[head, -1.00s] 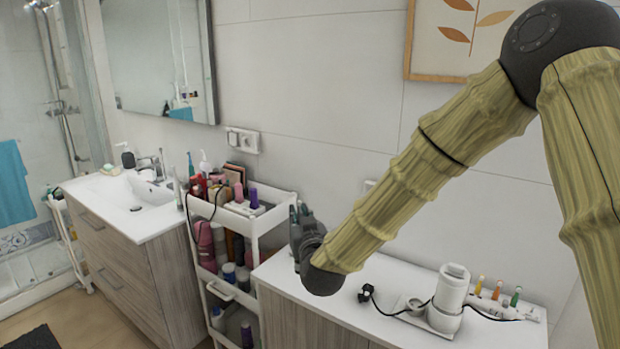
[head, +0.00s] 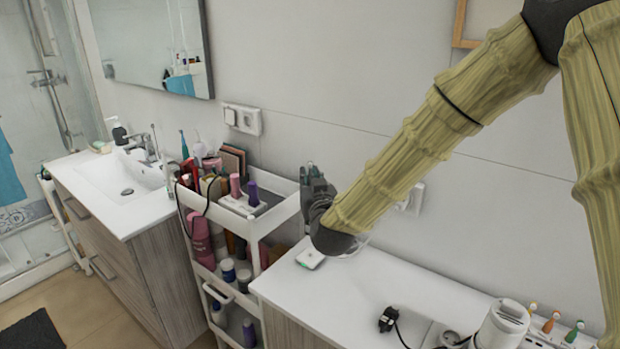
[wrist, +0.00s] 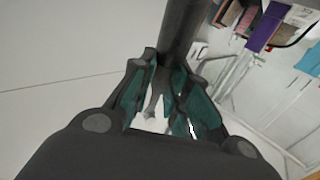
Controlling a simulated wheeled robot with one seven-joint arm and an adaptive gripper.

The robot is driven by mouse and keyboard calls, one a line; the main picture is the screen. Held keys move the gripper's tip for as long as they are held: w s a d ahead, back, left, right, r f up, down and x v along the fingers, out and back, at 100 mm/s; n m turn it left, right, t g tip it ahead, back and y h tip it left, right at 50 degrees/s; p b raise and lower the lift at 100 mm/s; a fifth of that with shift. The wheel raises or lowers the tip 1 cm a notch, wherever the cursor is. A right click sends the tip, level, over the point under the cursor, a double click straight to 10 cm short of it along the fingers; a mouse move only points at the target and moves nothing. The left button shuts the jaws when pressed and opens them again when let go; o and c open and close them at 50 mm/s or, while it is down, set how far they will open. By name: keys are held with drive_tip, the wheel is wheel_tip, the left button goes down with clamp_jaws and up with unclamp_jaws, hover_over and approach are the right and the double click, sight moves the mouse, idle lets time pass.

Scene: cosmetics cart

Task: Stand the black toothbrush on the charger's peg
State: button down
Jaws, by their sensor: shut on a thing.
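My gripper (wrist: 166,85) is shut on the black toothbrush (wrist: 184,28), whose dark round body runs up out of the wrist view from between the teal-lined fingers. In the head view my gripper (head: 314,182) is raised in front of the wall, above the left end of the white counter, and I cannot pick the toothbrush out from it.
A white cylinder (head: 503,325) and small coloured brush heads (head: 548,322) stand on the right of the counter (head: 350,292). A black plug (head: 388,319) with a cord and a small white block (head: 310,258) lie there. A crowded cart (head: 290,208) stands left.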

drive_tip(key=shift+w+f, duration=0.1)
drive_tip(key=shift+h, duration=0.3)
drive_tip(key=shift+s+f+b, duration=0.25)
drive_tip(key=shift+f+b, duration=0.15)
drive_tip(key=shift+b, duration=0.05)
wheel_tip(320, 180, down, 2)
drive_tip(key=shift+w+f+b, duration=0.1)
drive_tip(key=shift+b, duration=0.55)
drive_tip(key=shift+f+b, duration=0.95)
drive_tip(key=shift+f, duration=0.4)
drive_tip(key=shift+f+b, duration=1.1)
drive_tip(key=shift+f, duration=0.15)
idle(0.6)
drive_tip(key=c, duration=1.3)
unclamp_jaws()
drive_tip(key=shift+s, duration=0.2)
